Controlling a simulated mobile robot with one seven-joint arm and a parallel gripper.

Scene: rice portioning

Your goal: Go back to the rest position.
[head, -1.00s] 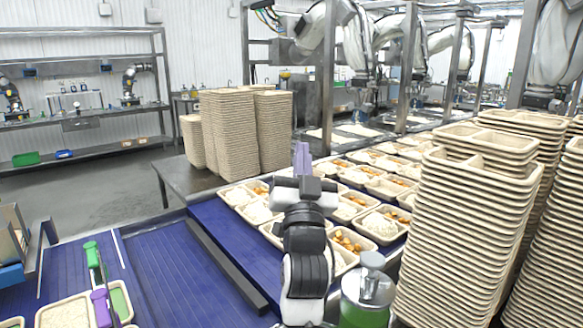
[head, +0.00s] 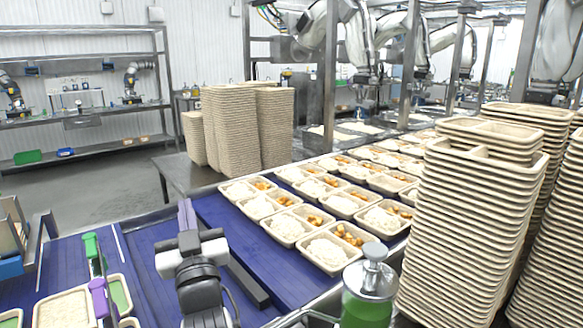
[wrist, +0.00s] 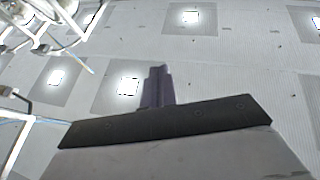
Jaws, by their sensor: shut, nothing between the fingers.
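My gripper (head: 187,213) stands upright over the near blue conveyor in the head view, left of the filled trays. Its purple fingers are shut and hold nothing. In the wrist view the shut fingers (wrist: 156,88) point toward the ceiling with its bright square lamps.
Filled trays (head: 284,228) of rice and orange food stand on the blue conveyor at the middle. Tall tray stacks (head: 470,230) stand at the right, beside a green dispenser bottle (head: 367,298). Other trays and green- and purple-handled tools (head: 98,290) are at the lower left.

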